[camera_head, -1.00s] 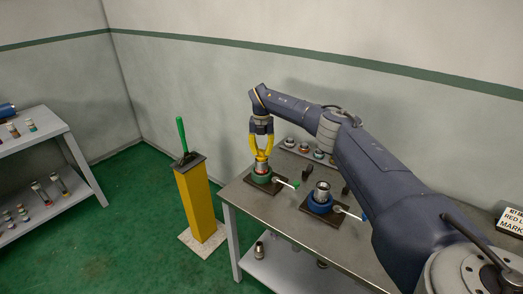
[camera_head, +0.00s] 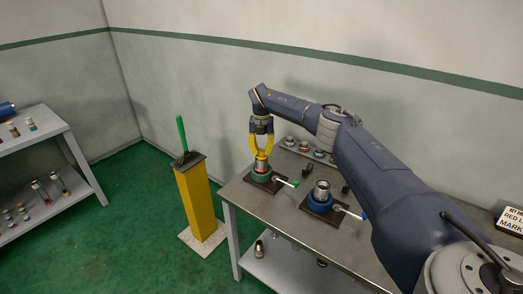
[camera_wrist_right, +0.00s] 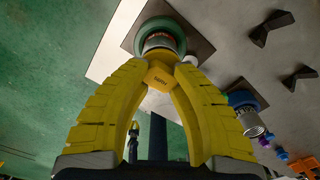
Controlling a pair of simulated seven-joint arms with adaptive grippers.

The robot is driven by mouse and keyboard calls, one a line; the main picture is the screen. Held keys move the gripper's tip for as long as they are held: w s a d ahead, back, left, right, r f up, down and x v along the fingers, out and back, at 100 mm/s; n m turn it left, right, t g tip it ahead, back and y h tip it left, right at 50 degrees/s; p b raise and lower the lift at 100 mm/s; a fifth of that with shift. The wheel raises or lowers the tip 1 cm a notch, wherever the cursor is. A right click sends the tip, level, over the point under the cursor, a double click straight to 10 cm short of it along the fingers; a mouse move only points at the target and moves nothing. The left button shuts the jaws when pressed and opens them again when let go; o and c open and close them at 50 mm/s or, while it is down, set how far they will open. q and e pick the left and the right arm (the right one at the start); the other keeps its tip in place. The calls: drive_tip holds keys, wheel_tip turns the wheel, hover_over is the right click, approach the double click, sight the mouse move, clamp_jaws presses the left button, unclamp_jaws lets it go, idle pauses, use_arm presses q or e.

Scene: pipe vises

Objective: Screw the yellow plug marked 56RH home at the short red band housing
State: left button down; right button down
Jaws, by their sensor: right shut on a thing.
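My right gripper (camera_head: 262,152) is shut on the yellow plug, directly above the housing in the green vise on the table. In the right wrist view the yellow plug (camera_wrist_right: 159,77) sits between the fingertips, with dark lettering too small to read surely. Just beyond it is the metallic housing (camera_wrist_right: 161,44) with a red band, upright in the green vise (camera_wrist_right: 150,25). The housing also shows in the head view (camera_head: 262,165), below the fingers. The plug lines up with the housing mouth; I cannot tell how deep it sits. My left gripper is not in view.
A blue vise (camera_head: 318,206) holds another metallic housing (camera_head: 322,189) to the right. Several small parts stand on a tray at the table's back (camera_head: 305,148). A yellow post (camera_head: 200,205) with a green lever stands left of the table. A shelf (camera_head: 50,138) is far left.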

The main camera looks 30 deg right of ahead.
drive_tip(key=shift+f, duration=0.35)
drive_tip(key=c, duration=1.1)
unclamp_jaws()
